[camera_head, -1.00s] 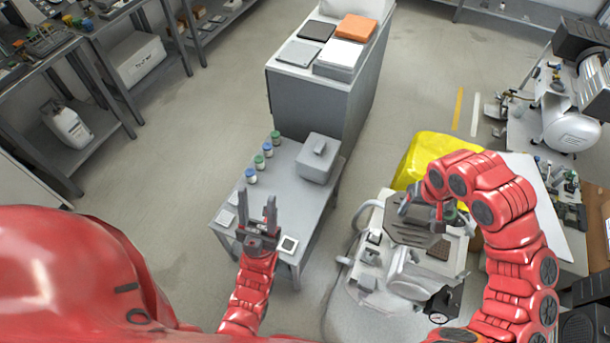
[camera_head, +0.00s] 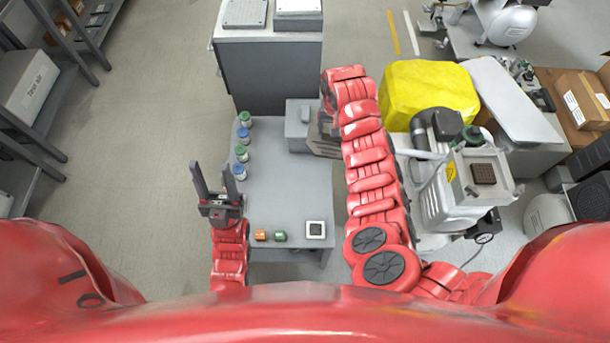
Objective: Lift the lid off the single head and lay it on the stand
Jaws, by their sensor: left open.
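The compressor's single head (camera_head: 480,175) is at the right with its top open, showing a brown square inside. The lid (camera_head: 323,138), a dark grey finned plate, is at the end of my right arm over the grey stand (camera_head: 292,200), partly covered by the wrist. I cannot tell whether it touches the stand. My right gripper's fingers are hidden behind the wrist, so their grip does not show. My left gripper (camera_head: 213,178) is open and empty, pointing up at the stand's left edge.
A grey box (camera_head: 297,128) stands at the back of the stand beside the lid. Several jars (camera_head: 241,154) line its left edge. Small orange (camera_head: 261,235) and green (camera_head: 280,236) pieces and a white square (camera_head: 316,230) lie at the front. A yellow cover (camera_head: 428,92) is behind the compressor.

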